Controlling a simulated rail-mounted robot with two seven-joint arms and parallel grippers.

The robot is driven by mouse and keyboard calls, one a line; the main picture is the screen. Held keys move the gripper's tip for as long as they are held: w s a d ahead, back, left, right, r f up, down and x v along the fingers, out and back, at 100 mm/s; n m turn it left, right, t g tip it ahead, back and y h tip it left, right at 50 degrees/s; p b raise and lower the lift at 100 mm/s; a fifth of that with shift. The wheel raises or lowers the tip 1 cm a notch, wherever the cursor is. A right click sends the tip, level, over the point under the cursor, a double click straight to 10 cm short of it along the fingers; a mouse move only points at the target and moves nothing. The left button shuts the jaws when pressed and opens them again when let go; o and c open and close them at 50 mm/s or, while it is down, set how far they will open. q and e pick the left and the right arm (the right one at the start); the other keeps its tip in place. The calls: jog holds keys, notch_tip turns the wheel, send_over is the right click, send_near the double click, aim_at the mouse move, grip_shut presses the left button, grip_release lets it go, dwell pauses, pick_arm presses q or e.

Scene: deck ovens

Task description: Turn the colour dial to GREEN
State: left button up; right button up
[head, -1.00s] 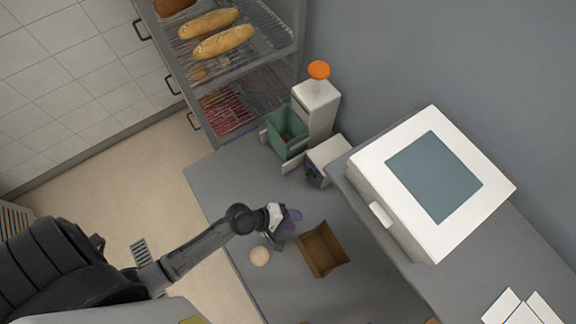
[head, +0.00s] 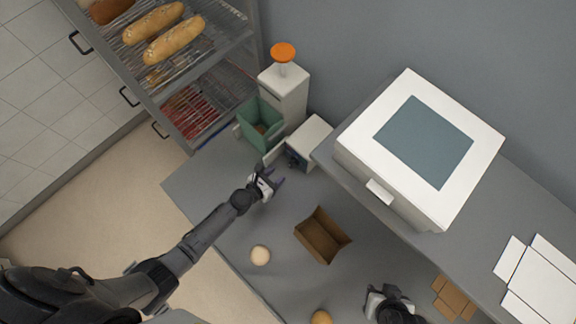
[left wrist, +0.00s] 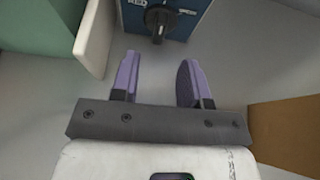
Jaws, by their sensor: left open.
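The white box (head: 311,138) stands on the counter with a blue front panel (head: 293,158). In the left wrist view the blue panel (left wrist: 190,22) carries a black dial (left wrist: 160,17) at the top centre. A label reading RED is left of the dial; a partly legible label, seemingly GREEN, is right of it.
A white dispenser with an orange knob (head: 283,52) and a green bin (head: 258,122) stand beside the box. A white flap (left wrist: 95,38) is close to my left finger. An open brown carton (head: 322,236) and a pale ball (head: 260,255) lie on the counter.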

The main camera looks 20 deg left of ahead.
aim_at(290, 165)
pick_arm(q)
jog(key=b+x, duration=0.2)
jog(key=x, duration=0.5)
jog(key=shift+w, duration=0.15)
jog(key=shift+c, duration=1.3)
grip_shut()
